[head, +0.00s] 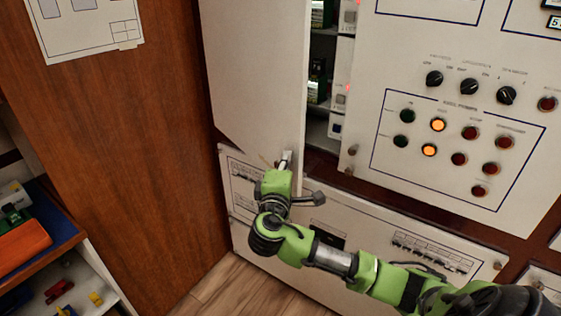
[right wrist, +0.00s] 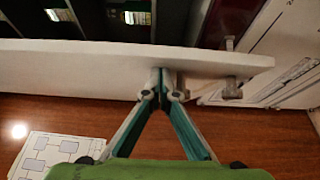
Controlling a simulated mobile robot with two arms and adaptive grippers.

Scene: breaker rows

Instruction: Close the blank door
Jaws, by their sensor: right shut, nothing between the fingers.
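The blank door (head: 255,70) is a plain white panel standing partly open at the upper middle of the head view. Dark cabinet interior shows past its right edge. In the right wrist view the door (right wrist: 90,55) is seen along its edge as a white band. My right gripper (head: 286,160) is at the door's lower right corner. In the right wrist view its fingertips (right wrist: 162,84) are shut together with nothing between them, at the door's outer face. I cannot tell whether they touch. My left gripper is not in view.
A metal fastener (right wrist: 231,88) sits near the door's corner. A panel with knobs and lamps (head: 450,130) is to the right, and a lower white panel (head: 350,235) is below. A wooden side wall (head: 120,150) and a shelf with parts (head: 75,270) are left.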

